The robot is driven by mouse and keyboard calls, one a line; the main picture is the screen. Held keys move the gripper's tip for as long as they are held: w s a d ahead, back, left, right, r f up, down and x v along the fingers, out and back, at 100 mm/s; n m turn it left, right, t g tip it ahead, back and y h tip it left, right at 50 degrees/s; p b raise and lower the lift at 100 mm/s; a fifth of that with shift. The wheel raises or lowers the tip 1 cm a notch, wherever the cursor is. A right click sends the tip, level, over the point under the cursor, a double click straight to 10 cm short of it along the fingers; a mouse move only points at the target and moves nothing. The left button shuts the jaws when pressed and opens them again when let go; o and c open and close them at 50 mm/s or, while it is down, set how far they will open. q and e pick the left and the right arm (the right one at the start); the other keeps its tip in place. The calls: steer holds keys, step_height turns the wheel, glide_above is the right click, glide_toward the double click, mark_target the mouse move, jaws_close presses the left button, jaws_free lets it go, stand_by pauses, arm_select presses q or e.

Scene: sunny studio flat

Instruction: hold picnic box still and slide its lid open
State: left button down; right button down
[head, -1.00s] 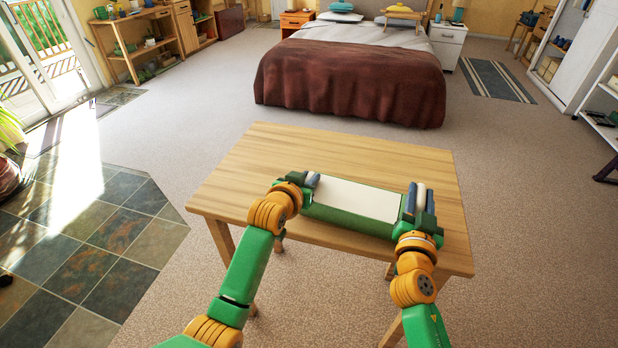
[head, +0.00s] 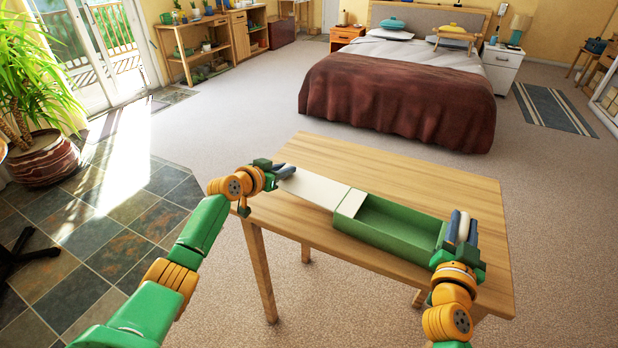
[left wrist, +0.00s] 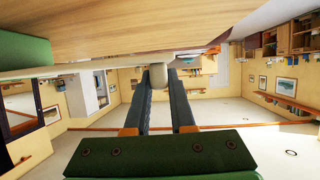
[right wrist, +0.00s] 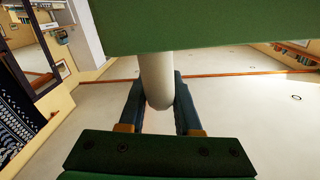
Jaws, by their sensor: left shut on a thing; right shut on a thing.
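The green picnic box (head: 385,244) lies on the wooden table, with most of its hollow inside open to view and nothing seen in it. Its flat cream lid (head: 318,189) sticks out past the box's left end. My left gripper (head: 284,171) is shut at the lid's far left end; the left wrist view shows a pale knob (left wrist: 159,77) between its fingers, under the lid. My right gripper (head: 462,230) is shut on a white upright handle at the box's right end; this handle (right wrist: 156,80) also shows in the right wrist view.
The wooden table (head: 420,170) is bare behind the box. The lid's outer end is near the table's left edge. A bed (head: 400,100) stands well beyond the table, and a potted plant (head: 45,155) is on the floor at far left.

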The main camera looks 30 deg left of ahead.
arm_select(q)
steer(key=a, duration=0.3)
steer(key=shift+w+a, duration=0.1)
steer(key=shift+a, duration=0.3)
arm_select(e)
steer(key=shift+d, duration=0.1)
arm_select(q)
steer(key=shift+a, duration=0.1)
arm_select(e)
steer(key=shift+d, duration=0.1)
arm_select(q)
steer(key=c, duration=1.1)
jaws_free()
steer(key=o, duration=0.3)
steer(key=shift+a, duration=0.1)
steer(key=shift+o, duration=0.2)
steer(key=d+v, duration=0.1)
steer(key=v, duration=1.1)
steer(key=shift+a, duration=0.3)
